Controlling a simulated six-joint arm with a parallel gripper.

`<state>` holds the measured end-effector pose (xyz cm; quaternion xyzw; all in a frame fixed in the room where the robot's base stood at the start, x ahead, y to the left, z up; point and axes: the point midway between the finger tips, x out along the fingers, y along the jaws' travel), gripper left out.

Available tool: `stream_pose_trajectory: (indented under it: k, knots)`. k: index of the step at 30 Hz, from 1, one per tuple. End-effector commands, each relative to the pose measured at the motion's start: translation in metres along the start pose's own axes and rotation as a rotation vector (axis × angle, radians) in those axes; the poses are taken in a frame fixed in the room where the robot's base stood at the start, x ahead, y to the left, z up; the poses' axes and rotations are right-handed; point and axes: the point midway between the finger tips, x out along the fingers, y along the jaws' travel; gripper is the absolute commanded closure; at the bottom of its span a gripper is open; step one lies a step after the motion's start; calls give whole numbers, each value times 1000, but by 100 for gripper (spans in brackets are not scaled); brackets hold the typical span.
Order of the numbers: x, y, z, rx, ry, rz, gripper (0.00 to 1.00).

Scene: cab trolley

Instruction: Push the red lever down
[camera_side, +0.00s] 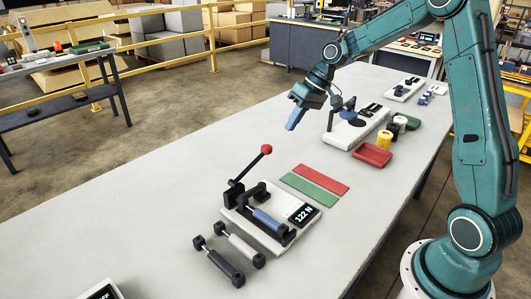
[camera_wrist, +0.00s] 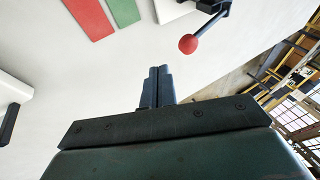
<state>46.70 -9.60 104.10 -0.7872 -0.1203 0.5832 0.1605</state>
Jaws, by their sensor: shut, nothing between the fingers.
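The red lever is a black arm with a red ball knob (camera_side: 266,149), tilted up to the right from a black post on a white base (camera_side: 262,238) in the side view. A blue cylinder and a display reading 122 N sit on that base. In the wrist view the red knob (camera_wrist: 188,44) shows at the upper right, ahead of the fingers. My gripper (camera_side: 291,126) hangs above the table, up and to the right of the knob and apart from it. In the wrist view its fingers (camera_wrist: 158,72) are together and empty.
Red (camera_side: 321,179) and green (camera_side: 308,191) strips lie flat beside the lever base. Two loose cylinders with black ends (camera_side: 219,262) lie in front. Another white device (camera_side: 345,133), a red tray (camera_side: 372,155) and small containers stand at right.

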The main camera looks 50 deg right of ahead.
Motion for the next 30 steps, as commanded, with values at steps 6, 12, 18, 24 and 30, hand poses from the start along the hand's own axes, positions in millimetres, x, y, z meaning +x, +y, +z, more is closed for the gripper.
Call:
stream_pose_trajectory:
  k: [6,12,18,24,30]
  knots:
    - [-27,2,-1,0,2,1,100]
    - [-35,3,0,-1,1,0,100]
    - [-35,3,0,-1,1,0,100]
    - [-35,3,0,-1,1,0,100]
    - [-35,3,0,-1,0,0,100]
